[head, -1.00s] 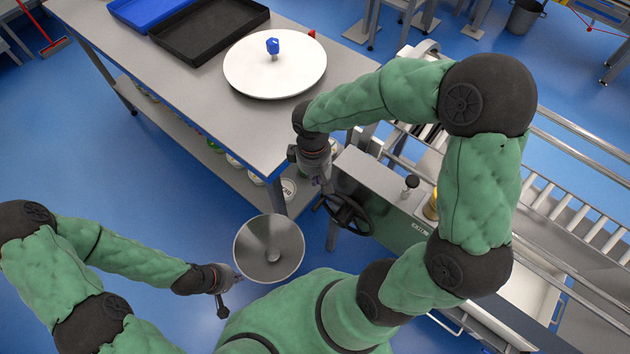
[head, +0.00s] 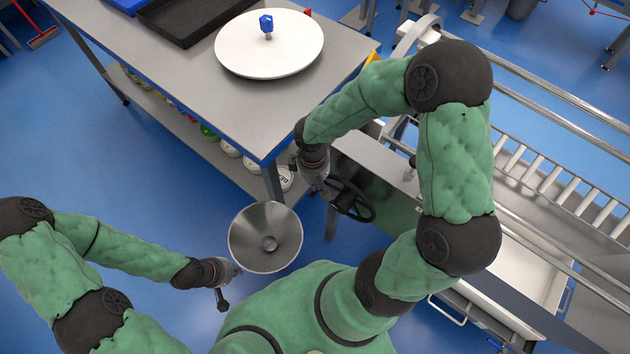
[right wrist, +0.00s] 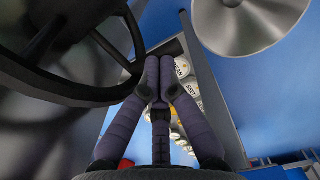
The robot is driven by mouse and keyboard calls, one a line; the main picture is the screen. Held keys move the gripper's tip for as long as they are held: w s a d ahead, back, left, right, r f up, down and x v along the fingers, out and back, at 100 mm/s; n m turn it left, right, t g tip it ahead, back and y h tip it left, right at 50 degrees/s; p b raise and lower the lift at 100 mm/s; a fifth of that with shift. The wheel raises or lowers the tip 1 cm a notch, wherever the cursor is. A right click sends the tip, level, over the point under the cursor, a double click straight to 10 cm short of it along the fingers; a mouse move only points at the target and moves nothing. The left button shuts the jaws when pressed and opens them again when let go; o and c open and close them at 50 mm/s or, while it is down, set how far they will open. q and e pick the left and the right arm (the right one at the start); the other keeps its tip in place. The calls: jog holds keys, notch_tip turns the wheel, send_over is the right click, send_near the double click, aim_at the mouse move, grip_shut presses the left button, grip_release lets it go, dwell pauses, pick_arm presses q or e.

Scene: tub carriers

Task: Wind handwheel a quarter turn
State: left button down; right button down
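The black spoked handwheel (head: 364,212) is on the side of the grey machine, right of the table corner in the head view. My right gripper (head: 318,187) is at its left edge. In the right wrist view the handwheel (right wrist: 72,95) fills the upper left. There my right gripper (right wrist: 158,70) has its two fingers together, just beside the rim. I see no part of the wheel between them; whether they touch the rim is unclear. My left gripper (head: 229,286) hangs at lower left, away from the wheel, with its fingers too small to read.
A steel bowl-shaped piece (head: 262,222) is close to my left gripper and below the table corner. The grey table (head: 215,108) carries a white round disc (head: 285,55) with a blue knob and a black tray (head: 190,18). A roller conveyor (head: 560,185) lies at right.

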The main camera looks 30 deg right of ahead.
jog(key=shift+w+a+f+g, duration=0.1)
jog(key=shift+w+f+g, duration=0.1)
jog(key=shift+f+g, duration=0.3)
jog(key=shift+w+f+h, duration=0.2)
jog(key=shift+f+h, duration=0.1)
jog(key=shift+f, duration=0.3)
jog(key=shift+r, duration=0.15)
jog(key=w+r+p, duration=0.1)
jog(key=r+p, duration=0.2)
jog(key=r, duration=0.3)
jog(key=w+a+r+p, duration=0.1)
jog(key=w+r+p, duration=0.1)
jog(key=r, duration=0.5)
jog(key=shift+w+a+r+p, duration=0.15)
jog(key=shift+w+a+p, duration=0.15)
jog(key=shift+p, duration=0.55)
